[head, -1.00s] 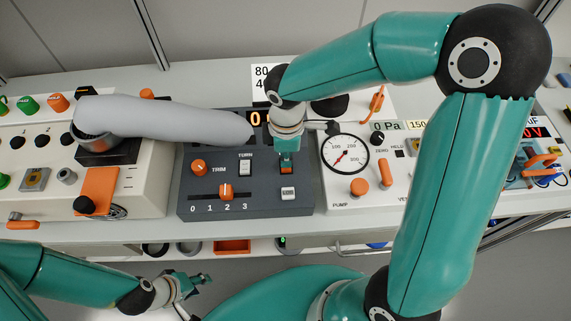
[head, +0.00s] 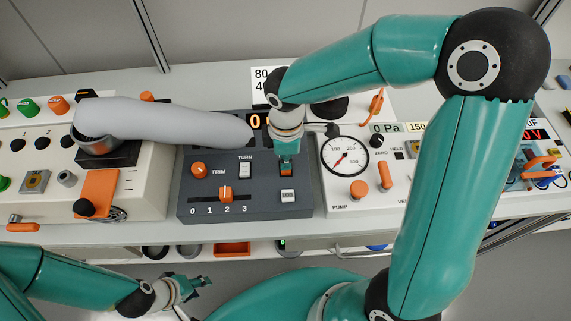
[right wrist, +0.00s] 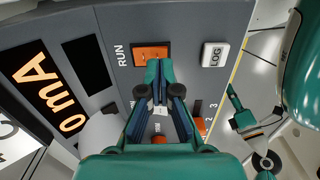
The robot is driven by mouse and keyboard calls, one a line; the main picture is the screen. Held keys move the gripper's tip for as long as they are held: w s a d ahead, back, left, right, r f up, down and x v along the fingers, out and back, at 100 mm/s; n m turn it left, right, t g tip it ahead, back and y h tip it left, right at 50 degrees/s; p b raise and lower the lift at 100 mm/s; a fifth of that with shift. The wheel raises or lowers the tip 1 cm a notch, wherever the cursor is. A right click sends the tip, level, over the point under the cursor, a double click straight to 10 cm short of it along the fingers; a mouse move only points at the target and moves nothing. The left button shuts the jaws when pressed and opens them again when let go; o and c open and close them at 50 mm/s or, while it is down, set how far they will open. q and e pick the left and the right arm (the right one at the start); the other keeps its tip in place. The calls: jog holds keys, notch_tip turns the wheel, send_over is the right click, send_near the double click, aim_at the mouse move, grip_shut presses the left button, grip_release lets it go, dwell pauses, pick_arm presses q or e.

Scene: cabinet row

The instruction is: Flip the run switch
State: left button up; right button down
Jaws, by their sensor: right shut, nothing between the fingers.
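The run switch is an orange rocker (right wrist: 151,54) beside the word RUN on the dark grey panel (head: 262,199). In the head view the run switch (head: 286,170) is partly hidden under my right gripper (head: 286,158). In the right wrist view my right gripper (right wrist: 160,75) is shut and empty, with its tips over the lower edge of the rocker. I cannot tell whether the tips touch it. My left gripper (head: 201,283) is low in front of the bench, away from the panel, and too small to read clearly.
The panel also has a TURN switch (head: 245,169), a TRIM knob (head: 199,170), a slider (head: 226,193) and a LOG button (head: 288,196). A grey padded tube (head: 165,121) lies across the back. A white gauge panel (head: 337,188) stands close on the right.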

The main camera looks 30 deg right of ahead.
jog(key=shift+f+b, duration=0.9)
jog(key=shift+f, duration=0.2)
dwell(0.6)
notch_tip(320, 180, up, 7)
jog(key=p, duration=0.6)
dwell(0.4)
dwell(0.5)
